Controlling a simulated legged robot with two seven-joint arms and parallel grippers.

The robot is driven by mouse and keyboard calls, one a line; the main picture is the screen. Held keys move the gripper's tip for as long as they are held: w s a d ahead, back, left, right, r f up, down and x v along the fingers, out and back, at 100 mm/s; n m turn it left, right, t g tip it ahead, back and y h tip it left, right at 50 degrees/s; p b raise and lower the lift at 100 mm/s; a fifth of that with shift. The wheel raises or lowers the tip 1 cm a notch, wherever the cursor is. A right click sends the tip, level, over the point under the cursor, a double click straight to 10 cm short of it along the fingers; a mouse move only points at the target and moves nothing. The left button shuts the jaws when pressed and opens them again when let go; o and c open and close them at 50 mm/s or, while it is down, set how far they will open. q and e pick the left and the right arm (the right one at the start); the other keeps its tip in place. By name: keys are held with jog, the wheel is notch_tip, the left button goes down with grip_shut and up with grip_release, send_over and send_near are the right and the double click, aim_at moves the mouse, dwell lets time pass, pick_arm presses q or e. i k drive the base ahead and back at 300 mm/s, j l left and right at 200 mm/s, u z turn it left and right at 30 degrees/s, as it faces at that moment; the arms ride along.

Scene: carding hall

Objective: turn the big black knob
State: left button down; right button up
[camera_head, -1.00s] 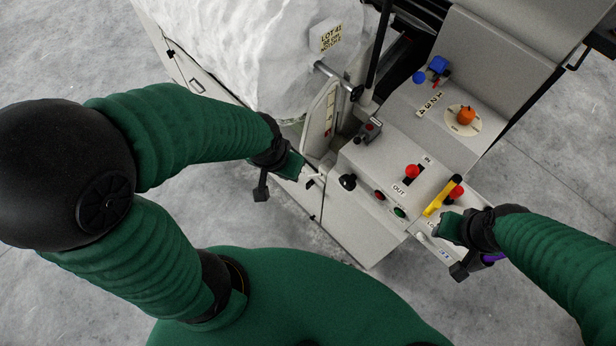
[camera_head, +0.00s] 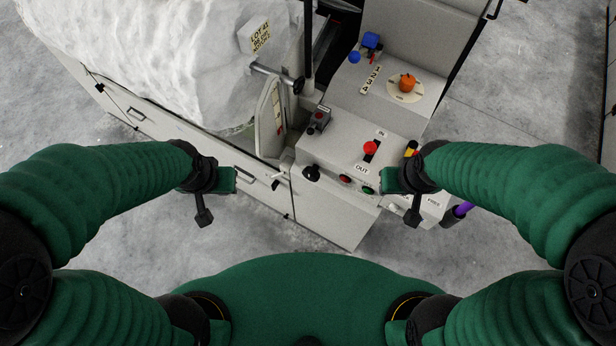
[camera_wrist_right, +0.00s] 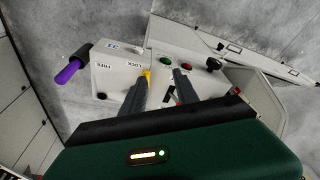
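The big black knob (camera_head: 311,173) sits at the left front of the grey control panel (camera_head: 340,150). It also shows in the right wrist view (camera_wrist_right: 214,63), past my fingers. My right gripper (camera_head: 388,181) is over the panel's right part, to the right of the knob and apart from it. In the right wrist view its two dark fingers (camera_wrist_right: 160,92) are spread with nothing held between them. My left gripper (camera_head: 230,180) is left of the knob, in front of the machine's side, apart from it. Its fingers cannot be made out.
Close to the knob are a red button (camera_head: 345,179), a green button (camera_head: 368,189) and a small joystick box (camera_head: 318,120). A red-topped lever (camera_head: 370,148), an orange knob (camera_head: 407,82) and a blue valve (camera_head: 371,41) stand farther back. A purple handle (camera_head: 462,209) sticks out at right.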

aim_at(312, 175)
jog(key=k+j, duration=0.1)
jog(key=j, duration=0.45)
jog(key=k+j, duration=0.1)
jog(key=j, duration=0.5)
jog(key=k+j, duration=0.1)
jog(key=j, duration=0.45)
jog(key=u, duration=0.05)
